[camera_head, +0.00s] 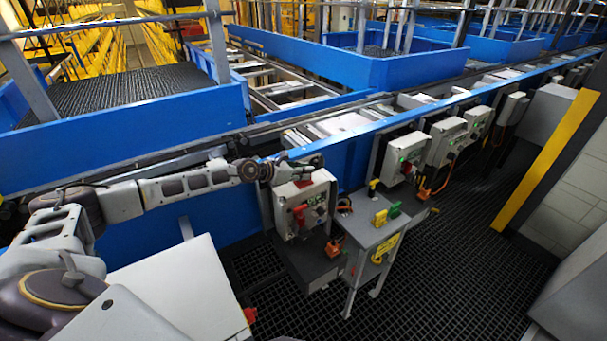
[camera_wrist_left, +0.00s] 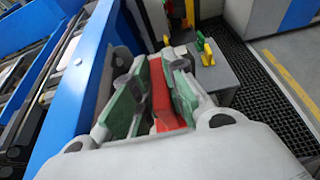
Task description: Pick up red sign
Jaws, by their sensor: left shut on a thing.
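The red sign (camera_wrist_left: 160,92) is between the green-padded fingers of my left gripper (camera_wrist_left: 158,98) in the left wrist view. The gripper is shut on it, and the fingers cover part of its sides. In the head view my left gripper (camera_head: 318,161) is at the end of the outstretched left arm, over the top of a grey control box (camera_head: 303,208). A small red patch of the sign (camera_head: 303,182) shows just under the fingers there. My right gripper is not in view.
A small grey stand (camera_head: 367,233) to the right of the gripper carries a yellow sign (camera_head: 380,218) and a green sign (camera_head: 394,210). More control boxes (camera_head: 405,155) line the blue conveyor side (camera_head: 345,160). Dark grated floor (camera_head: 440,285) lies open in front.

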